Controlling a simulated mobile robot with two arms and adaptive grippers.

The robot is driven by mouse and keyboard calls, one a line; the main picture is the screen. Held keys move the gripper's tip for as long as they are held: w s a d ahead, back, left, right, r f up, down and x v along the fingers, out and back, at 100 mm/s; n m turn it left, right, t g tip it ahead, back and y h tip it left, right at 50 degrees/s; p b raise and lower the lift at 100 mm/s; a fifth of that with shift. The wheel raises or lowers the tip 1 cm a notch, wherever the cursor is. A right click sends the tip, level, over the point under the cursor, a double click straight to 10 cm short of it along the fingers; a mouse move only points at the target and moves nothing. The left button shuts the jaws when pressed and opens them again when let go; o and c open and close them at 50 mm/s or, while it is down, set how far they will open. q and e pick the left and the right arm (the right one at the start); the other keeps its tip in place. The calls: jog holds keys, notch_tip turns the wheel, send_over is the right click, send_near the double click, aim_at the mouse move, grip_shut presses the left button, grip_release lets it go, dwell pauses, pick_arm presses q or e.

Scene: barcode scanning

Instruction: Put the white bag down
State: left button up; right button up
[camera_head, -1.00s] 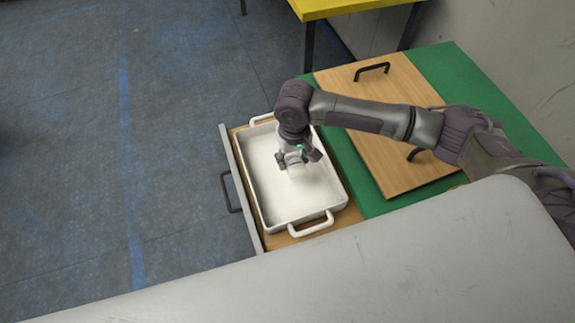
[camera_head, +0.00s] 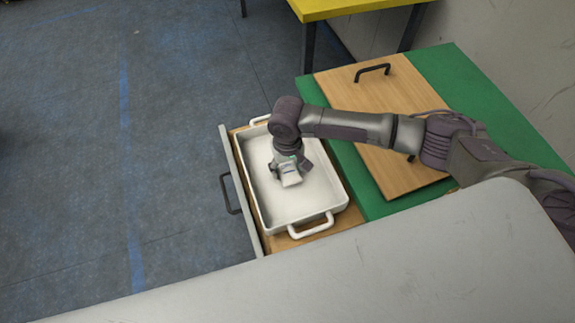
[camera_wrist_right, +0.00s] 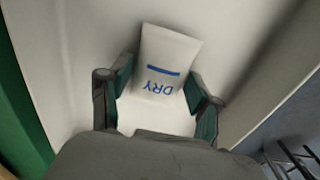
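The white bag (camera_head: 290,178) is under my right gripper (camera_head: 288,167), within the outline of the white tray. In the right wrist view the bag (camera_wrist_right: 168,62) shows blue lettering "DRY" and a blue bar. Whether the bag touches the tray floor I cannot tell. The white tray (camera_head: 262,200) has a handle at each end and lies in an open drawer (camera_head: 240,197). My left gripper is out of view.
A green table (camera_head: 470,90) with a wooden drawer-like box or board (camera_head: 400,75) with black handles is at the right. A yellow table (camera_head: 330,8) stands at the back. A large pale surface (camera_head: 330,285) fills the lower foreground. Floor at left is clear.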

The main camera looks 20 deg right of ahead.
aim_at(287, 168)
jog(key=shift+o, duration=0.7)
jog(key=shift+r, duration=0.15)
notch_tip(287, 168, up, 12)
jog(key=p, duration=0.1)
dwell(0.4)
